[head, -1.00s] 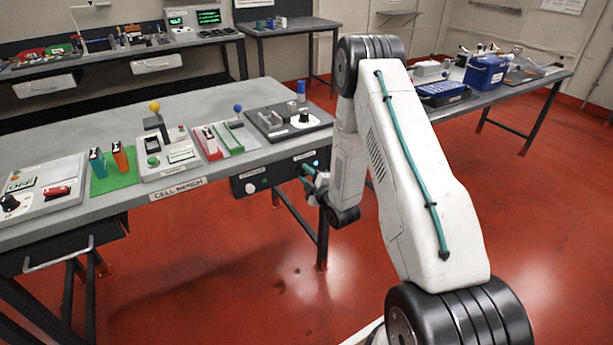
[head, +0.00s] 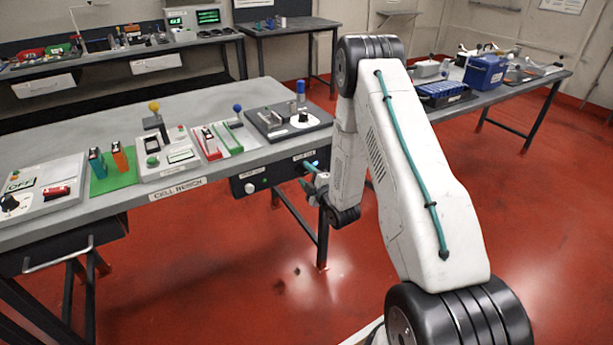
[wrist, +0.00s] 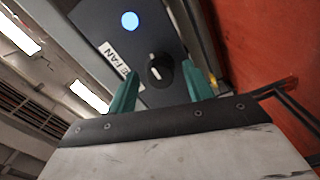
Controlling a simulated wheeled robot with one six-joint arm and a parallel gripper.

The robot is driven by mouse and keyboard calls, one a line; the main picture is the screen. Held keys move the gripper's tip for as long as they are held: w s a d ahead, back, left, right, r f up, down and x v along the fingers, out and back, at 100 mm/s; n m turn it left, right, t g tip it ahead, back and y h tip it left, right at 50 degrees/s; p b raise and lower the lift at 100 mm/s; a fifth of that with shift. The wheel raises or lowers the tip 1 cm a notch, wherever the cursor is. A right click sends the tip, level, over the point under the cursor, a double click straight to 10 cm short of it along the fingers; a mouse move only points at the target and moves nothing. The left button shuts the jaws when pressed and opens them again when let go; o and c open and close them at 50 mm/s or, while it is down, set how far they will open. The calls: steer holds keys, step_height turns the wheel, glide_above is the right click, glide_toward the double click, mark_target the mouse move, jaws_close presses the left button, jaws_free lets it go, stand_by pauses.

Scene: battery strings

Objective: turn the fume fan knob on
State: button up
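The fume fan knob (wrist: 158,68) is a black round knob with a white pointer mark, on a dark panel beside a white label (wrist: 120,60) on which "FAN" can be read. A bright blue round light (wrist: 130,21) sits on the same panel and also shows in the head view (head: 315,163). My gripper (wrist: 160,83) is open, with one teal finger on each side of the knob in the wrist view. I cannot tell whether the fingers touch it. In the head view my gripper (head: 309,176) is at the front of the under-bench panel, and the knob is hidden.
A pale knob (head: 250,188) sits further left on the under-bench panel (head: 270,177). The grey bench (head: 75,137) above carries several devices. A table leg (head: 322,240) stands below my gripper. The red floor is clear in front.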

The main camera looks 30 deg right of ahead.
steer(key=s, duration=0.7)
steer(key=shift+s, duration=0.4)
steer(key=s+f+m+g, duration=0.35)
steer(key=f+g, duration=0.25)
steer(key=f, duration=0.3)
steer(key=s+r+m+g, duration=0.1)
steer(key=s+m+g, duration=0.3)
steer(key=g, duration=0.2)
steer(key=s+a+r+m+g, duration=0.1)
steer(key=s+a+r+m, duration=0.1)
steer(key=s+a+r, duration=0.3)
steer(key=s+a+r+m+g, duration=0.2)
steer(key=s+a+r, duration=0.3)
steer(key=s+r, duration=0.8)
steer(key=s+a+r+m+g, duration=0.1)
steer(key=s+a+r+m, duration=0.2)
steer(key=r, duration=1.8)
steer(key=s+a, duration=0.3)
steer(key=s, duration=0.3)
steer(key=shift+s+r+g, duration=0.25)
steer(key=shift+s+g, duration=0.05)
